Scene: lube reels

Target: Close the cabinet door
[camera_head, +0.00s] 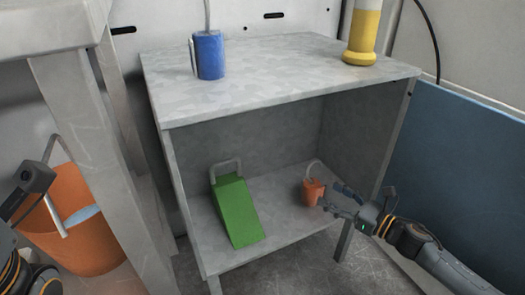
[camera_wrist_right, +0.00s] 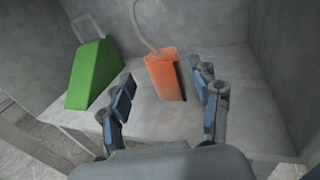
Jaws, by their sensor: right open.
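The grey cabinet (camera_head: 155,85) stands in the middle of the head view with its front open to the shelf inside. A flat blue panel (camera_head: 450,165), which looks like the cabinet door swung wide open, stands to its right. My right gripper (camera_head: 338,199) is open at the right side of the opening, close to a small orange container (camera_head: 312,192). In the right wrist view the orange container (camera_wrist_right: 164,78) shows between the spread fingers; contact cannot be told. Part of my left arm shows at the left edge; its finger state is unclear.
A green wedge (camera_head: 236,210) with a handle sits on the cabinet's shelf. A blue can (camera_head: 209,56) and a yellow-and-white cylinder (camera_head: 362,35) stand on top. At left are a grey table leg (camera_head: 85,150) and an orange bucket (camera_head: 85,245).

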